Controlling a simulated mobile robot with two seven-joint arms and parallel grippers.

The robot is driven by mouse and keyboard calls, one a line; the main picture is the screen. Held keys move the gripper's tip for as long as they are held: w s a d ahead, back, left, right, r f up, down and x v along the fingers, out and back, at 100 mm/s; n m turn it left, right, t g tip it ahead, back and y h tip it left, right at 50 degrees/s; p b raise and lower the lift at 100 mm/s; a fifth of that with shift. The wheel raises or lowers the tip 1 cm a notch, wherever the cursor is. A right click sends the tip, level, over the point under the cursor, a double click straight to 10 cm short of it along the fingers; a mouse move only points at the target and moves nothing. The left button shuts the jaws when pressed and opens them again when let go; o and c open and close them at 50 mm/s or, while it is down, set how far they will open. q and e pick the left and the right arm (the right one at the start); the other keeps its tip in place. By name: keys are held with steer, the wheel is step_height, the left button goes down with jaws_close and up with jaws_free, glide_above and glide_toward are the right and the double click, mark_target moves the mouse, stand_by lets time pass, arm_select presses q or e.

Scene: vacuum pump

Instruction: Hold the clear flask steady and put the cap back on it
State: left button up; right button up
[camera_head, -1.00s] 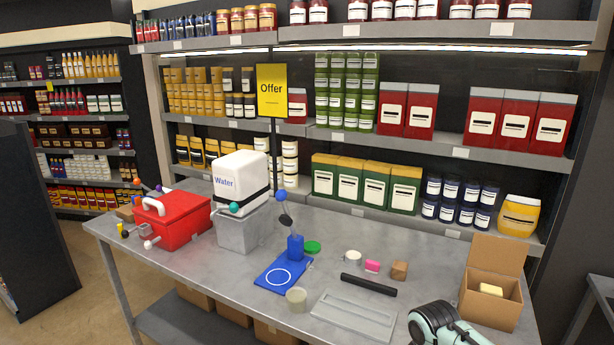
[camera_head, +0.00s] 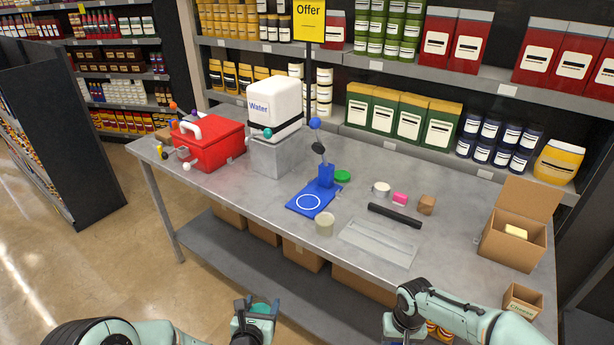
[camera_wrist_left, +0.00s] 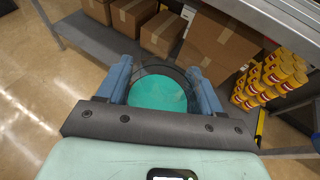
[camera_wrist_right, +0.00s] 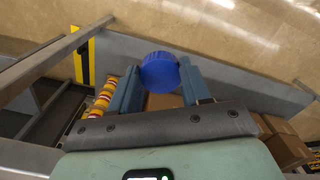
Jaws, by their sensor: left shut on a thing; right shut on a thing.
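My left gripper (camera_wrist_left: 158,68) is shut on the clear flask (camera_wrist_left: 156,97), a round see-through vessel with teal inside, in the left wrist view. In the head view the left gripper (camera_head: 256,308) holds the flask in front of the table, low in the picture. My right gripper (camera_wrist_right: 158,72) is shut on a round, ridged blue cap (camera_wrist_right: 160,72), in the right wrist view. The right gripper's wrist shows low in the head view, right of the flask; its fingertips are mostly cut off by the bottom edge. The cap and flask are apart.
The grey table (camera_head: 270,190) carries a red cooler box (camera_head: 208,148), a Water container (camera_head: 274,103), a blue stand (camera_head: 314,198), a cloudy jar (camera_head: 325,224), a black bar (camera_head: 394,215) and an open cardboard box (camera_head: 508,238). Boxes lie on the shelf below. Open floor lies left.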

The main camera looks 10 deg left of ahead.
arm_select(q)
steer(key=w+d+f+m+g+h, duration=0.2)
steer(key=d+m+h, duration=0.6)
steer(key=d, duration=0.5)
steer(key=shift+d+f+g+h, duration=0.25)
steer(key=shift+f+g+h, duration=0.25)
steer(key=shift+f, duration=0.45)
arm_select(e)
steer(key=w+a+r+m, duration=0.2)
steer(key=a+r+m, duration=0.2)
steer(key=a+r, duration=0.4)
steer(key=w+a+r+m, duration=0.2)
steer(key=a+r+m, duration=0.2)
steer(key=a+r, duration=0.4)
steer(key=a, duration=0.6)
steer(key=shift+w+a, duration=0.15)
steer(key=shift+a, duration=0.1)
steer(key=shift+f, duration=0.15)
steer(key=shift+f, duration=1.95)
